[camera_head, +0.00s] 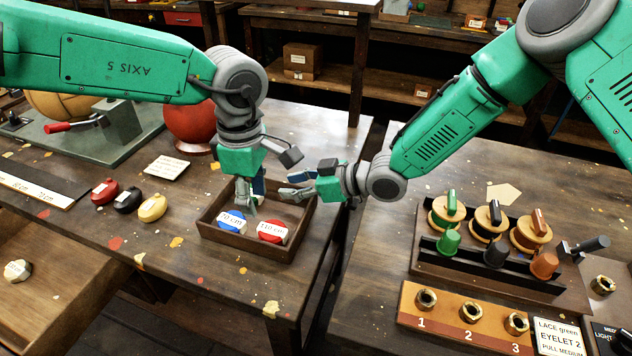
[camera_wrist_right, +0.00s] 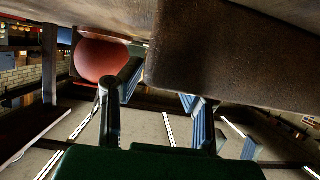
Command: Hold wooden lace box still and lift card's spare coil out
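The wooden lace box (camera_head: 206,228) is open-topped and stands on the left table near its right edge. In it lie a blue coil (camera_head: 232,221) labelled 70 cm and a red coil (camera_head: 272,231) labelled 110 cm. My left gripper (camera_head: 252,198) points down over the box's back left part, just behind the blue coil; its fingers look apart and hold nothing I can see. My right gripper (camera_head: 287,186) is open at the box's back right wall; contact is unclear. The right wrist view shows its spread fingers (camera_wrist_right: 160,105) below a dark wooden surface. The card (camera_head: 560,339) reads LACE green, EYELET 2, PULL MEDIUM.
Red, black and yellow lumps (camera_head: 127,199) lie left of the box, near a small white label (camera_head: 167,167). A red ball (camera_head: 190,122) stands behind. The right table holds a spool rack (camera_head: 490,240) and a numbered eyelet block (camera_head: 467,315). A gap separates the tables.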

